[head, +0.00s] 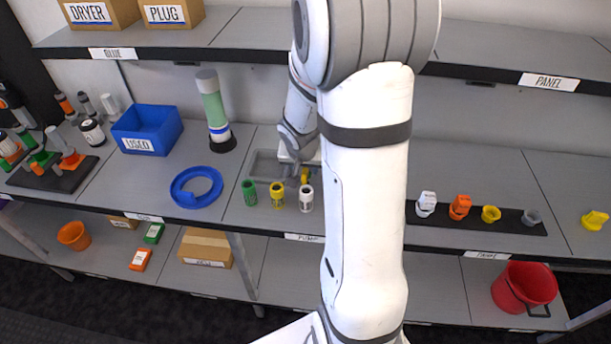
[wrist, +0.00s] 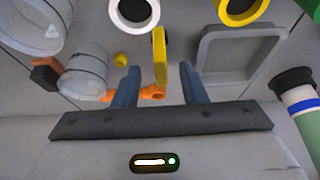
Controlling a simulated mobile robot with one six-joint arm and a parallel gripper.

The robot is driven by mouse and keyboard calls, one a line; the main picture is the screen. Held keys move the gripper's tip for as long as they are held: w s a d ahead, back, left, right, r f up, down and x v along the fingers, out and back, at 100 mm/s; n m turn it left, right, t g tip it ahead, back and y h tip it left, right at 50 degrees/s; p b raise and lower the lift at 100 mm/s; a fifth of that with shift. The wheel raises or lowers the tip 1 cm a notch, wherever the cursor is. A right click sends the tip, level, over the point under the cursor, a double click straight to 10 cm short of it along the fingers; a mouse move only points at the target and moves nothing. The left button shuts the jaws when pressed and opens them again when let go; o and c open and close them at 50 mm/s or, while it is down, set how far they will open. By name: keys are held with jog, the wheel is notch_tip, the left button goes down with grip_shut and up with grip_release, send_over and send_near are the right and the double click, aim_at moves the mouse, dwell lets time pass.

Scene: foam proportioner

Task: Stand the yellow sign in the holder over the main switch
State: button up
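In the wrist view a thin yellow plate (wrist: 160,55), seen nearly edge-on, stands between the two blue-grey fingers of my gripper (wrist: 158,72). A gap shows on each side of it, so the fingers look open around it. A small yellow piece (head: 304,175), likely the same sign, shows below my gripper (head: 297,160) in the head view. An orange part (wrist: 152,93) lies by the fingers in the wrist view; I cannot tell whether it belongs to the main switch. I cannot make out the holder; my arm hides part of the shelf.
Green (head: 249,193), yellow (head: 278,195) and white (head: 306,198) cups stand along the front edge near a grey tray (head: 265,165). A green-and-grey bottle (head: 214,110) and blue ring (head: 196,187) are to the left. Clear cylinders (wrist: 85,72) crowd the wrist view's left.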

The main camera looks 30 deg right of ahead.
jog(key=b+x, duration=0.1)
jog(key=x, duration=0.4)
jog(key=shift+f, duration=0.15)
grip_shut()
